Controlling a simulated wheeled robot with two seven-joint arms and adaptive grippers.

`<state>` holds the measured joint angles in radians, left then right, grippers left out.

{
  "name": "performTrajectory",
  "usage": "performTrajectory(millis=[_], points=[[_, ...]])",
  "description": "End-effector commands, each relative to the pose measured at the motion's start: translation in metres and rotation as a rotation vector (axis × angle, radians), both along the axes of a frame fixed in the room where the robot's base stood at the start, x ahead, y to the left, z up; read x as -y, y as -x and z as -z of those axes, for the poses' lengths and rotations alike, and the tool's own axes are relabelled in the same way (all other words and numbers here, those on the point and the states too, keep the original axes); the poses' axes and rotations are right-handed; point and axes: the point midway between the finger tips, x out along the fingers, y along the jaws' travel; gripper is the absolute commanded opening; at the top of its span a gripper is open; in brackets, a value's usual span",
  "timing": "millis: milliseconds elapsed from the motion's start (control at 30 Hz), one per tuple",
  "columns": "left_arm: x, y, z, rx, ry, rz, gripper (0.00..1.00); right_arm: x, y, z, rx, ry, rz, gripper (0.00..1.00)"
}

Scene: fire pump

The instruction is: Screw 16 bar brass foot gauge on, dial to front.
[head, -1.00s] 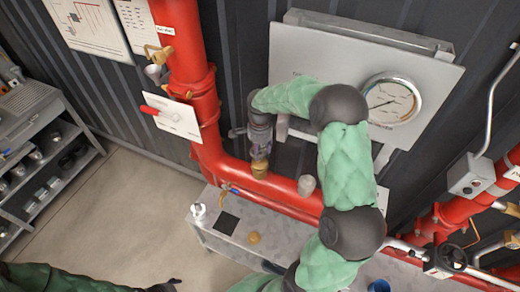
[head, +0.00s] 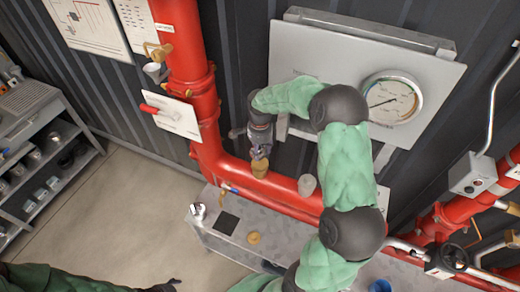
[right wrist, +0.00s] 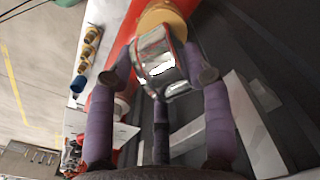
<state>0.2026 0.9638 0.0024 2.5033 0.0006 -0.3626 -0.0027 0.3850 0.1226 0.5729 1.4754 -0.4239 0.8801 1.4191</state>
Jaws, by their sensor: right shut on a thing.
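My right gripper (head: 260,149) is just above the brass fitting (head: 259,167) on the red pipe. In the right wrist view its purple fingers (right wrist: 163,75) are shut around a small silver-cased thing (right wrist: 160,62), which looks like the gauge. The brass fitting (right wrist: 163,17) shows right beyond it. The gauge's foot and any thread contact are hidden, and I cannot tell which way its dial faces. My left gripper (head: 166,286) shows only as a dark shape at the bottom edge of the head view.
A metal bench (head: 285,236) below the pipe holds a small white-and-silver item (head: 198,211), a black square (head: 227,222), a brass piece (head: 254,238) and a blue item (head: 380,286). A grey stub (head: 307,185) stands on the pipe. A large gauge panel (head: 437,68) is behind my right arm.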

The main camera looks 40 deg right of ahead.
Motion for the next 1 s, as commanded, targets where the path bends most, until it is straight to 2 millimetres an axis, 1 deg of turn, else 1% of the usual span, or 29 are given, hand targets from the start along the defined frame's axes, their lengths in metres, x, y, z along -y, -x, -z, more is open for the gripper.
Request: performTrajectory(millis=[567,1000], points=[[0.0,0.0,0.0015,0.0,0.0,0.0,0.68,0.0004,-0.0005,0.0007,0.002,0.001,0.0,0.05],[0.0,0.0,0.0077,0.0,0.0,0.0,0.68,0.0003,-0.0005,0.0054,0.002,0.001,0.0,0.05]])
